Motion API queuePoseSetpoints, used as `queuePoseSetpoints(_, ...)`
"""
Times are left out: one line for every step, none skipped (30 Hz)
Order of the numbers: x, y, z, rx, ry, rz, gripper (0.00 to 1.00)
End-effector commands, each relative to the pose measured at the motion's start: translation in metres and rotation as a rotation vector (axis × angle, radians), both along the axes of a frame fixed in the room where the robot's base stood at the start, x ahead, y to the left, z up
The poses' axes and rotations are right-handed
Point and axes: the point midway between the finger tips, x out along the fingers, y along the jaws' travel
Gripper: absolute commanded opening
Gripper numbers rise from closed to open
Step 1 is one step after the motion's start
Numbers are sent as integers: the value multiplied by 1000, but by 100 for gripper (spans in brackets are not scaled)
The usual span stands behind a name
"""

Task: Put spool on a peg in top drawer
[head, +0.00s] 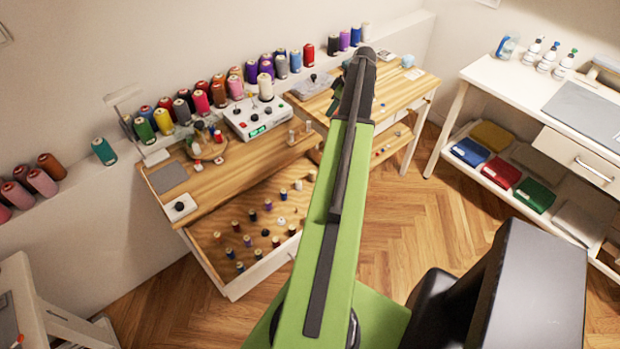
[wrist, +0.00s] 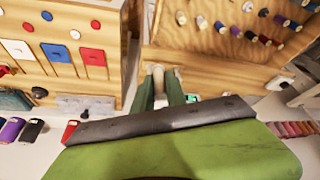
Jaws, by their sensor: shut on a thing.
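My gripper (wrist: 160,85) shows in the wrist view with its two green fingers shut on a small pale spool (wrist: 158,72). Only part of the spool shows between the fingers. In the head view my arm hides the gripper and the spool. The top drawer (head: 265,267) is pulled out from the wooden table at the left. Inside it are rows of pegs, several with small dark, red, blue and white spools. The drawer also shows at the upper right of the wrist view (wrist: 205,62), apart from the gripper. Which pegs are bare is too small to tell.
The wooden sewing table (head: 235,165) carries a white control box (head: 258,118) and a round tray of spools (head: 205,145). Large thread cones line the wall ledge. A white bench (head: 500,85) stands at the right. The floor (head: 420,215) between is clear.

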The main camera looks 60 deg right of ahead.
Motion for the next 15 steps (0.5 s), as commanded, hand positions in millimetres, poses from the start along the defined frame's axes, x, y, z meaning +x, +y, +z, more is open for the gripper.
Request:
queuePoseSetpoints(-2,1,-4,0,0,0,0)
queuePoseSetpoints(-3,3,-8,0,0,3,0)
queuePoseSetpoints(-5,9,-17,0,1,12,0)
queuePoseSetpoints(-6,16,-26,0,1,23,0)
queuePoseSetpoints(-7,24,-37,0,1,37,0)
queuePoseSetpoints(-9,37,-54,0,2,59,0)
queuePoseSetpoints(-11,49,-68,0,3,80,0)
queuePoseSetpoints(-12,61,-82,0,3,102,0)
queuePoseSetpoints(-14,77,-100,0,3,132,0)
queuePoseSetpoints(-16,89,-113,-1,4,157,0)
queuePoseSetpoints(-18,101,-125,0,4,179,0)
queuePoseSetpoints(-20,116,-140,-1,4,209,0)
queuePoseSetpoints(-21,126,-150,-1,3,230,0)
queuePoseSetpoints(-23,136,-160,0,3,250,0)
queuePoseSetpoints(-25,148,-170,0,2,276,0)
